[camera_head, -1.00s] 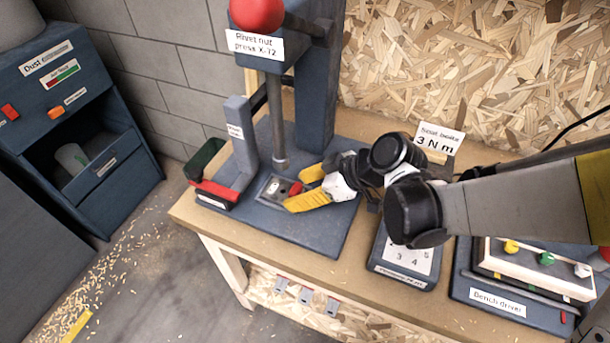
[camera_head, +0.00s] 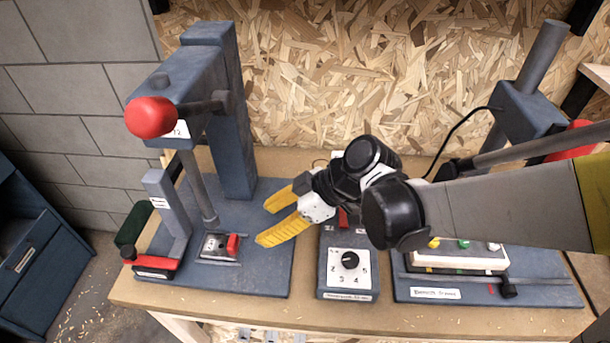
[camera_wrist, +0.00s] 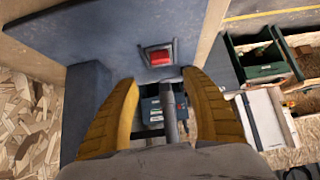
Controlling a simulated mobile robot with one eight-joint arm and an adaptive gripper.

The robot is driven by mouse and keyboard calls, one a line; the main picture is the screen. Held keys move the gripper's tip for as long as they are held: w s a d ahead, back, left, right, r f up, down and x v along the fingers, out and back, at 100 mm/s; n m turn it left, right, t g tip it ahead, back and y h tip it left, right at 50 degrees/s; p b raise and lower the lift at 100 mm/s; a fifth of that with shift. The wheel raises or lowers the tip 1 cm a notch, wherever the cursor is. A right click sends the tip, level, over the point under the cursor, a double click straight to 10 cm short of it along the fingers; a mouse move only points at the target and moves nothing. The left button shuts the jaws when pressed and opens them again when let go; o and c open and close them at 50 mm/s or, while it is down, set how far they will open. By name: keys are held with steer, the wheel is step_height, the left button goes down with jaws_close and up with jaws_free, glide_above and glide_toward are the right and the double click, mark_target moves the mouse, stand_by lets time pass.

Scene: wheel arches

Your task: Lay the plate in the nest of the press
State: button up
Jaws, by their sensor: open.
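The grey plate (camera_head: 213,244) with small dark holes and a red block (camera_head: 233,243) at its right end lies in the nest (camera_head: 221,262) on the blue base of the press (camera_head: 180,98). It appears flat, below the tip of the press rod. My gripper (camera_head: 260,224), with two yellow fingers, is open and empty to the right of the plate, apart from it. In the wrist view the red block (camera_wrist: 160,57) shows beyond and between the spread fingers (camera_wrist: 165,95); most of the plate's grey part is hidden there.
A post with a red-fronted tray (camera_head: 150,263) stands left of the nest. The press column (camera_head: 225,120) rises behind. The bench's front edge is clear.

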steer(key=s+d+r+m+t+h, duration=0.1)
steer(key=d+r+m+t+h, duration=0.1)
steer(key=d+m, duration=0.3)
steer(key=s+d+r+m+t+h, duration=0.2)
steer(key=d+m+h, duration=0.2)
steer(key=d, duration=0.8)
steer(key=s+d+r+m+t+h, duration=0.1)
steer(key=d+r+m+t+h, duration=0.1)
steer(key=d+m, duration=0.6)
steer(key=shift+s+d+r+h, duration=0.15)
steer(key=shift+s+d+h, duration=0.1)
steer(key=shift+d+h, duration=0.35)
